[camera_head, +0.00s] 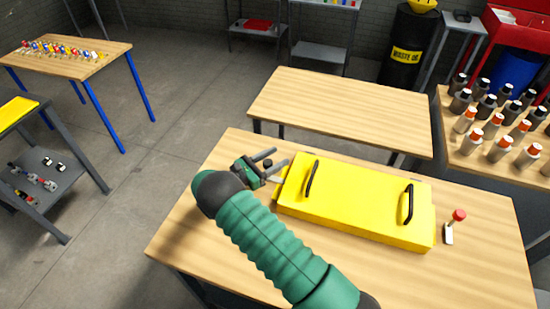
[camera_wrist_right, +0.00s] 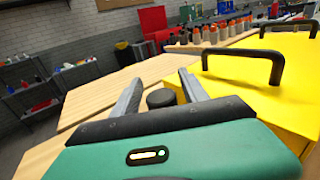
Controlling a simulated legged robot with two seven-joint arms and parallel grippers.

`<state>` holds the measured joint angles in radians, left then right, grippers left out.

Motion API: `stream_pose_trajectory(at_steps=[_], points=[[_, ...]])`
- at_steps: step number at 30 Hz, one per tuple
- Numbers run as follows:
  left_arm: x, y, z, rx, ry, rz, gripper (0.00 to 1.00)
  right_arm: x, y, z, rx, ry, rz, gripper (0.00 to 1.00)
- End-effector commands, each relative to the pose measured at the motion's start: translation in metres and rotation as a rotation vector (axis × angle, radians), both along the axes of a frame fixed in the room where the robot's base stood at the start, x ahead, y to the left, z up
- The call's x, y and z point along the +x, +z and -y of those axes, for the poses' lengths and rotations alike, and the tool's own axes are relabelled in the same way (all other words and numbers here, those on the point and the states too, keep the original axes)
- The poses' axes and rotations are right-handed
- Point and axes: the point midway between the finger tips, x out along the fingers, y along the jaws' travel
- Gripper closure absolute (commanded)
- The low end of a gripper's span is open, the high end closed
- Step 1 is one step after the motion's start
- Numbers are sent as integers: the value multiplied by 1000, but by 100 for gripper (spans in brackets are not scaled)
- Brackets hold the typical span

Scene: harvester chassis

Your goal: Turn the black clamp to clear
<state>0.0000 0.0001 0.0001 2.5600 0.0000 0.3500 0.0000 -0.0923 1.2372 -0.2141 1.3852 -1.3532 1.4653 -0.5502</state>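The yellow chassis (camera_head: 355,205) with two black handles lies on the front wooden table. It also shows at the right of the right wrist view (camera_wrist_right: 270,85). A dark round piece (camera_wrist_right: 160,98), perhaps the black clamp, shows between my right fingers in the right wrist view, near the chassis's left end. My right gripper (camera_head: 279,157) is at that end, its fingers apart and pointing toward the far side. It also shows in the right wrist view (camera_wrist_right: 160,78), open, with a gap on both sides of the dark piece. Whether they touch is unclear. My left gripper is not in view.
A red-topped piece with a pale base (camera_head: 457,218) stands right of the chassis. An empty wooden table (camera_head: 340,108) is behind, and bottles (camera_head: 500,150) crowd a table at right. The front table's left part (camera_head: 185,235) is clear.

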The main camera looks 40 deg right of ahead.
Motion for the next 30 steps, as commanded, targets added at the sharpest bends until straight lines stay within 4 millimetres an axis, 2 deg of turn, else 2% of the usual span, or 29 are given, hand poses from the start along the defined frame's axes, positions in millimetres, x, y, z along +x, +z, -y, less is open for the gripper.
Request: stream_pose_trajectory(at_steps=[1,11,22,30], points=[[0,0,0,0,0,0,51,0,0,0,0,0,0,56],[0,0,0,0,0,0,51,1,1,-2,0,2,1,99],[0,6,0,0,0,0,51,2,3,-4,0,34,0,100],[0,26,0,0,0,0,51,6,6,-5,0,176,-3,100]])
